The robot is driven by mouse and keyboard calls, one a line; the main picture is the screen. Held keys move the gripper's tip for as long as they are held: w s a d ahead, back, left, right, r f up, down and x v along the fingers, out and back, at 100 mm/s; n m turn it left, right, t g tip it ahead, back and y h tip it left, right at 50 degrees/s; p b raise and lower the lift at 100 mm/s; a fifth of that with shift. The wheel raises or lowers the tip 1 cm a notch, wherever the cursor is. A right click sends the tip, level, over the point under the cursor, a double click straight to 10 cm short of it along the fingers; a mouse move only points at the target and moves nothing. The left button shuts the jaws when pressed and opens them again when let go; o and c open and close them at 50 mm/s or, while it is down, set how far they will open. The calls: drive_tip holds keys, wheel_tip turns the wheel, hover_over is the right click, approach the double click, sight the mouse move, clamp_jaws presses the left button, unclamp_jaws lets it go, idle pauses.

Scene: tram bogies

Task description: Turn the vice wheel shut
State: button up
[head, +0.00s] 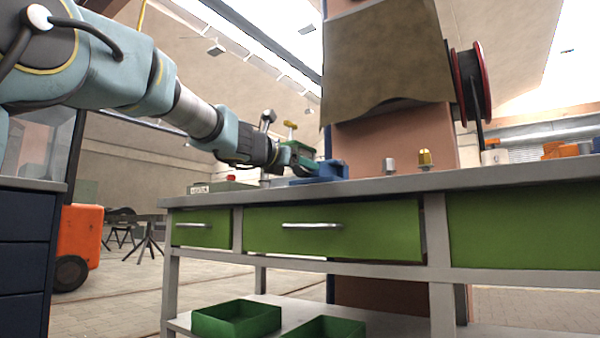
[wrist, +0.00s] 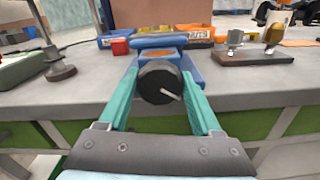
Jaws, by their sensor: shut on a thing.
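The blue vice (head: 325,172) stands on the grey workbench near its left end. In the wrist view the blue vice (wrist: 158,58) is straight ahead, with its dark round wheel (wrist: 157,84) facing me. The wheel has a small pale handle on its face. My gripper (wrist: 160,92) has its two green fingers on either side of the wheel and is shut on it. In the head view my gripper (head: 298,158) reaches the vice from the left, and its fingers partly hide the wheel.
A red block (wrist: 120,46) and orange bins (wrist: 194,34) stand by the vice. A brown board with metal fittings (wrist: 255,54) lies at right. A lamp-like stand (wrist: 58,66) is at left. Green drawers (head: 335,228) are below.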

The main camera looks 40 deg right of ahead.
drive_tip(key=m+b, duration=0.1)
drive_tip(key=m, duration=0.2)
drive_tip(key=shift+f+m+b, duration=0.15)
drive_tip(key=shift+m+b, duration=0.15)
drive_tip(key=shift+b, duration=0.1)
drive_tip(key=shift+s+m+b, duration=0.1)
drive_tip(key=shift+m+b, duration=0.8)
drive_tip(key=shift+m, duration=1.1)
drive_tip(key=o, duration=1.4)
drive_tip(key=v, duration=1)
drive_tip(key=shift+s+a+b, duration=0.1)
drive_tip(key=shift+a+b, duration=0.2)
drive_tip(key=shift+a, duration=0.05)
